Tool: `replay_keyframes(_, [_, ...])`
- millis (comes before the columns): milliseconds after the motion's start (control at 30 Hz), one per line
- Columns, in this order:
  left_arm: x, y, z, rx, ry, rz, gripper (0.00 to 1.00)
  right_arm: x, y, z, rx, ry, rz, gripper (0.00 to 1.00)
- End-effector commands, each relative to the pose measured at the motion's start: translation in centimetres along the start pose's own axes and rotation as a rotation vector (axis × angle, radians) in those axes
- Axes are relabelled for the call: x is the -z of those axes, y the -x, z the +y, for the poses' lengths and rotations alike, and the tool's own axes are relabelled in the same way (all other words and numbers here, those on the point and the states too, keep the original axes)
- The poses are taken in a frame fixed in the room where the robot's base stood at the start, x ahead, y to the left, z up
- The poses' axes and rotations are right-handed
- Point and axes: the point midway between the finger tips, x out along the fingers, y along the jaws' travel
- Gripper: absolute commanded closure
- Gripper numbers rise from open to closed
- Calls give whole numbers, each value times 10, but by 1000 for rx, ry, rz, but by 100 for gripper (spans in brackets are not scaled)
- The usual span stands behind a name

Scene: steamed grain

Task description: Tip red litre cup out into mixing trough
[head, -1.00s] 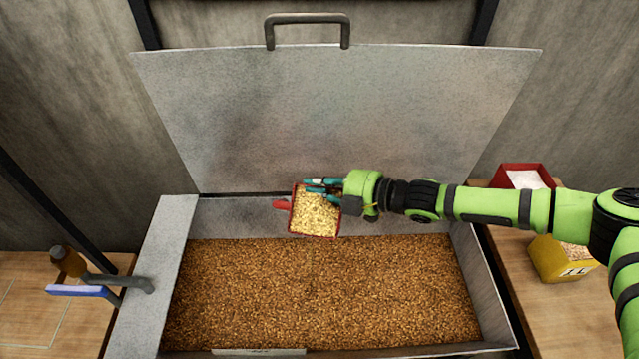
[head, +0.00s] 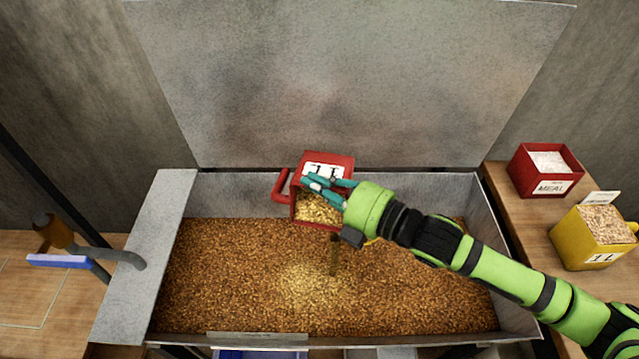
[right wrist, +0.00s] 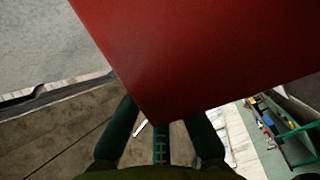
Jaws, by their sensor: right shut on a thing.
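The red litre cup (head: 336,162) is tilted over the mixing trough, its open side toward the trough's front. Pale yellow flakes (head: 318,209) show in its mouth, and a thin stream falls from it. My right gripper (head: 328,190) is shut on the cup, which fills much of the right wrist view (right wrist: 190,50). The metal mixing trough (head: 487,218) holds brown grain (head: 220,270), with a pale patch of flakes (head: 305,285) on the grain below the cup. My left gripper is not in view.
The trough's raised lid (head: 340,80) stands behind it. On the right bench are a red meal box (head: 530,180) and a yellow litre cup (head: 575,250) filled with flakes.

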Motion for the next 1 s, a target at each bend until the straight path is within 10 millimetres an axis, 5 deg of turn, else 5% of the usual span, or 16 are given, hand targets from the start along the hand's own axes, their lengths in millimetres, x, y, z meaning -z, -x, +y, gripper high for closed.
replay_keyframes(867, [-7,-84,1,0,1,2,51,50,20,-12,-214,505,-2,100])
replay_keyframes(1000, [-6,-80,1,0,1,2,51,50,21,-7,-217,517,-3,100])
